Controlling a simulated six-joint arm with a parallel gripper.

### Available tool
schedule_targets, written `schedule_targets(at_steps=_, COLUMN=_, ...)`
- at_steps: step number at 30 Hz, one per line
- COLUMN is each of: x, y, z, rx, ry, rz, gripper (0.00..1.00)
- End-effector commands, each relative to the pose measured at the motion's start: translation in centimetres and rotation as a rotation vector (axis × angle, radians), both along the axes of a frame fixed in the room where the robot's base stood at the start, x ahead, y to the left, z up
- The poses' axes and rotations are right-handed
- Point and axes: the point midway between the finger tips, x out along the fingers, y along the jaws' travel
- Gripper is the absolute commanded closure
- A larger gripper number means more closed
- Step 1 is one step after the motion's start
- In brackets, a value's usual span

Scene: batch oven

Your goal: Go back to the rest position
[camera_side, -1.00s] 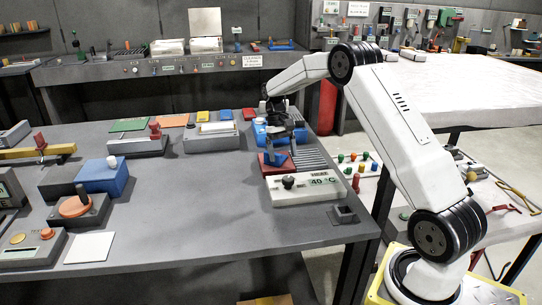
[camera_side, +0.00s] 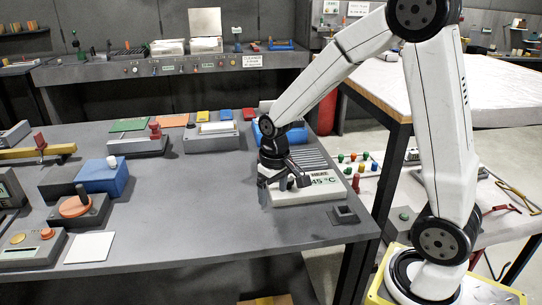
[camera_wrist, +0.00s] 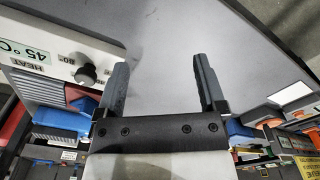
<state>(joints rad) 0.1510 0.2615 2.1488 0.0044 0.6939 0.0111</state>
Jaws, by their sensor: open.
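My gripper (camera_side: 284,186) is over the right part of the grey table (camera_side: 215,215) in the side view, in front of the white oven panel (camera_side: 333,186). In the wrist view my gripper (camera_wrist: 162,82) has its two dark fingers spread apart, with only grey tabletop between them. The panel's display (camera_wrist: 24,54) reads 45 °C. Its black knob (camera_wrist: 86,74) shows left of the fingers in the wrist view, and the arm hides it in the side view.
A small dark block (camera_side: 345,215) sits at the table's right front corner. A blue box (camera_side: 103,177), an orange disc device (camera_side: 78,207) and a white plate (camera_side: 90,247) stand to the left. The table's middle is clear.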

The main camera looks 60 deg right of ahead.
Motion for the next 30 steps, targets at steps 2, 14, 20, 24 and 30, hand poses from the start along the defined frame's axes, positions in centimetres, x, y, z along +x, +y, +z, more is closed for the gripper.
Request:
schedule_targets(at_steps=2, x=-1.5, y=1.3, z=-0.1, rx=-0.006, ry=-0.036, rz=0.035, gripper=0.1)
schedule_targets(at_steps=14, x=-7.5, y=5.2, z=-1.0, rx=-0.018, ry=-0.179, rz=0.154, gripper=0.1)
schedule_targets(at_steps=20, x=-8.1, y=5.5, z=-1.2, rx=-0.02, ry=-0.195, rz=0.166, gripper=0.1)
schedule_targets(at_steps=24, x=-8.1, y=5.5, z=-1.2, rx=-0.02, ry=-0.195, rz=0.166, gripper=0.1)
schedule_targets(at_steps=30, x=-8.1, y=5.5, z=-1.2, rx=-0.019, ry=-0.194, rz=0.165, gripper=0.1)
